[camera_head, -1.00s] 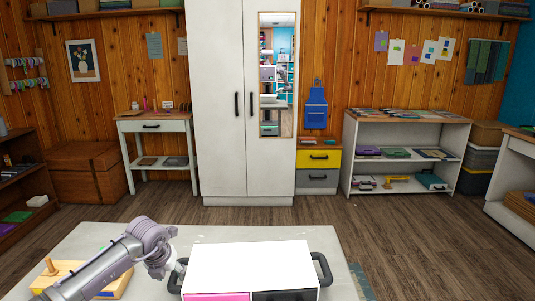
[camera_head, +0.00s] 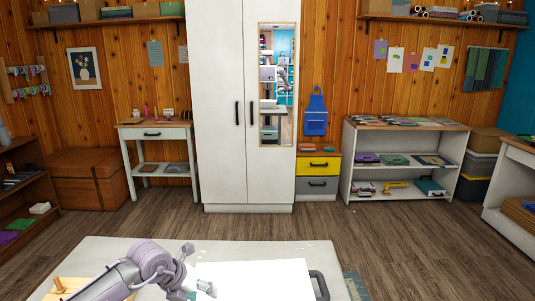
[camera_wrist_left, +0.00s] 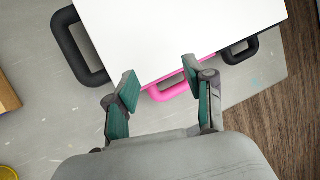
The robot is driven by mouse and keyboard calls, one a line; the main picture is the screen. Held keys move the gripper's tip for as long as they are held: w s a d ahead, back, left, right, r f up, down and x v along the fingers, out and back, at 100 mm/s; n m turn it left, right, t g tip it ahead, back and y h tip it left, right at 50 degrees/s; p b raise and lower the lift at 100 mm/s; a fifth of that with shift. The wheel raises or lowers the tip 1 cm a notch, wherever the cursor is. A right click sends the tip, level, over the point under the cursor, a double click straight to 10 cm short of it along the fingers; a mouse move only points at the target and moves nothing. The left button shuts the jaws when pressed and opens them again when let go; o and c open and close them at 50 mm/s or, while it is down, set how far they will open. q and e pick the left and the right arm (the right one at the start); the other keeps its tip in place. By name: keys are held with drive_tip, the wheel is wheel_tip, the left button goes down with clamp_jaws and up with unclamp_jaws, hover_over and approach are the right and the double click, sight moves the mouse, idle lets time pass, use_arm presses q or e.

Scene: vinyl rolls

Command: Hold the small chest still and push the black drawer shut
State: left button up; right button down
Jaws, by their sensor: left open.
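The small chest has a plain white top (camera_head: 265,275) and stands on the pale table, cut off by the bottom edge in the head view. Its black right side handle (camera_head: 319,285) shows there. My left gripper (camera_head: 198,291) is open over the chest's left part. In the left wrist view, the gripper (camera_wrist_left: 160,78) has its fingers apart at the front edge, on either side of the pink drawer's handle (camera_wrist_left: 168,93); contact is unclear. The black drawer's handle (camera_wrist_left: 240,52) is to the right, its front mostly hidden. The black left side handle (camera_wrist_left: 78,48) is empty. My right gripper is out of view.
The pale table top (camera_head: 110,250) is clear behind the chest. A wooden item with a peg (camera_head: 65,288) stands at the table's left. Beyond the table are the wood floor, a white cabinet (camera_head: 222,110) and shelves (camera_head: 400,165).

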use_arm(q)
drive_tip(key=s+d+r+h, duration=0.1)
drive_tip(key=d+r+h, duration=0.1)
drive_tip(key=d, duration=0.3)
drive_tip(key=s+d+r+n+t+h, duration=0.1)
drive_tip(key=s+d+h, duration=0.1)
drive_tip(key=d+h, duration=0.2)
drive_tip(key=s+d+r+n+t+h, duration=0.1)
drive_tip(key=s+d+r+h, duration=0.1)
drive_tip(key=d, duration=0.4)
drive_tip(key=shift+d+r+h, duration=0.3)
drive_tip(key=shift+r+h, duration=0.05)
drive_tip(key=shift+h, duration=0.35)
drive_tip(key=shift+s, duration=0.1)
drive_tip(key=o, duration=0.5)
drive_tip(key=shift+a, duration=0.1)
drive_tip(key=shift+p+v, duration=0.7)
drive_tip(key=shift+v, duration=3.25)
